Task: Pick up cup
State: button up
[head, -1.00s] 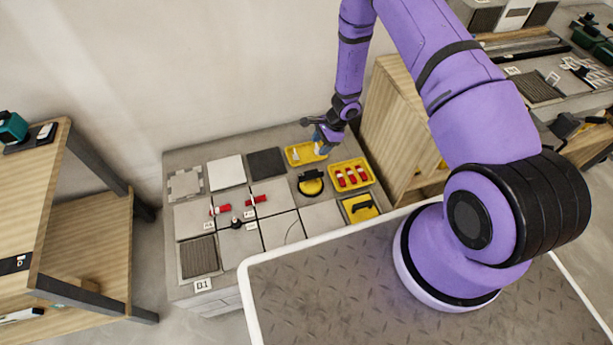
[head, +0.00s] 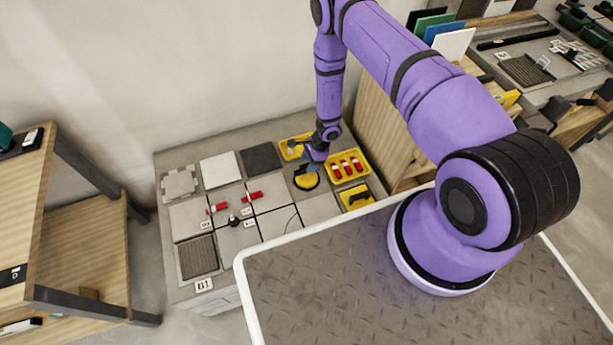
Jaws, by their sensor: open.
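No drinking cup can be made out. The likeliest match is a round yellow piece with a dark handle, perhaps a suction cup (head: 306,182), on the grey tiled bench top right of centre. My gripper (head: 309,166) is open, just above and behind it, and hides part of its handle. I cannot tell whether the fingers touch it.
A yellow tray (head: 284,154) lies behind the gripper, and a yellow tray with red pieces (head: 331,181) is to its right. A yellow item with a black handle (head: 356,197) lies nearer. Tiles with red clips (head: 253,196) are left. A wooden cabinet (head: 378,130) stands at right.

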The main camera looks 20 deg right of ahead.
jog(key=shift+x, duration=1.45)
jog(key=shift+c, duration=0.2)
grip_shut()
jog(key=shift+r, duration=0.1)
